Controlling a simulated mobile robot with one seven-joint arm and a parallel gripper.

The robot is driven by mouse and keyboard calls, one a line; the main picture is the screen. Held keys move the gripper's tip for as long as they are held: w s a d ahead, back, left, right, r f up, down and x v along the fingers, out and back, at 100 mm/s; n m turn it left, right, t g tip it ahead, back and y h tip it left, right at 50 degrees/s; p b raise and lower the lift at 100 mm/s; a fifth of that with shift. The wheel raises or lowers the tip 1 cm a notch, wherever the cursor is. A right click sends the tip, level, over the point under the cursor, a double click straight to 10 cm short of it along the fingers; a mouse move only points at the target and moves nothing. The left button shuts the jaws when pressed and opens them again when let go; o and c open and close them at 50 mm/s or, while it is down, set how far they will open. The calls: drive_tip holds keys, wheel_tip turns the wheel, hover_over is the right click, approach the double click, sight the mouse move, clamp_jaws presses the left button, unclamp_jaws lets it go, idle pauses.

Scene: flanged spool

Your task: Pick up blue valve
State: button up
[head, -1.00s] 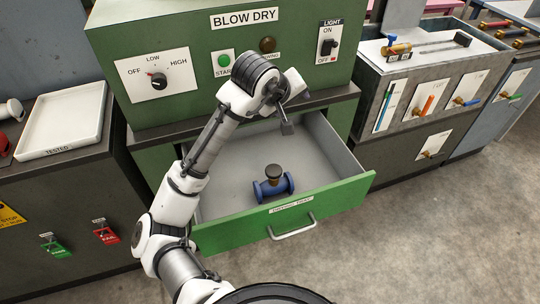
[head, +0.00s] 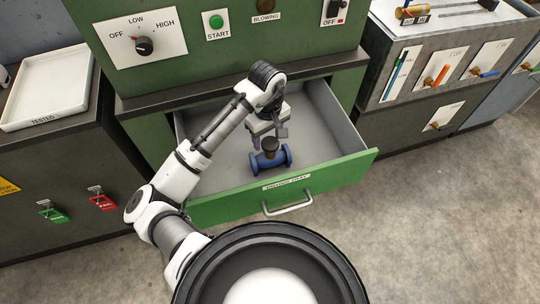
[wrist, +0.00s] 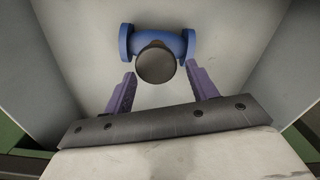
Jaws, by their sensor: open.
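The blue valve (head: 270,160) is a spool with a flange at each end and a dark round knob on top. It lies in the open green drawer (head: 320,173), near the drawer's front panel. In the wrist view the valve (wrist: 183,45) is at the top, its knob facing the camera. My gripper (head: 266,141) is inside the drawer space, just behind the valve. In the wrist view my gripper (wrist: 160,75) has its two purple fingers spread apart, pointing towards the valve, with the knob near the gap between their tips. Nothing is held.
The drawer's grey walls (head: 338,117) stand around the valve and gripper. The green blow dry cabinet (head: 230,55) rises behind, with a dark ledge over the drawer. A white tray (head: 50,92) lies on the left counter. The drawer floor left of the valve is bare.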

sight(270, 154)
drive_tip(key=shift+s+d+f+p, duration=0.15)
drive_tip(key=shift+f+p, duration=0.2)
drive_tip(key=shift+f, duration=1.1)
drive_tip(key=shift+w+d+f+p, duration=0.1)
drive_tip(key=shift+f+p, duration=0.25)
drive_tip(key=shift+f, duration=1.1)
drive_tip(key=shift+r, duration=0.1)
clamp_jaws()
